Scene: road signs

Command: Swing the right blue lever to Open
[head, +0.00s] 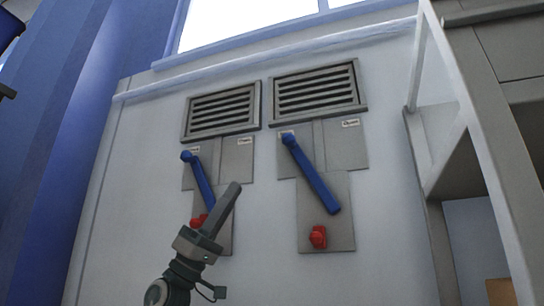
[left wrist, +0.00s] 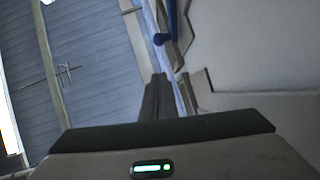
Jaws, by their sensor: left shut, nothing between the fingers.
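The right blue lever (head: 311,175) slants across its grey plate. Its knobbed upper end lies at the plate's upper left, covering part of a label there, and its lower end points down right. A label that appears to read Open (head: 350,123) is at the plate's upper right, apart from the lever. My left gripper (head: 232,190) is shut and empty, in front of the lower left plate and left of the right lever, apart from it. Its fingers also show in the left wrist view (left wrist: 157,98). My right gripper is not in view.
The left blue lever (head: 199,178) slants likewise, its lower end near my fingers. Red knobs (head: 318,237) sit low on the plates, the left one partly hidden. Vents (head: 315,90) are above. A shelf frame (head: 470,150) stands at the right. A blue lever part (left wrist: 160,38) shows in the wrist view.

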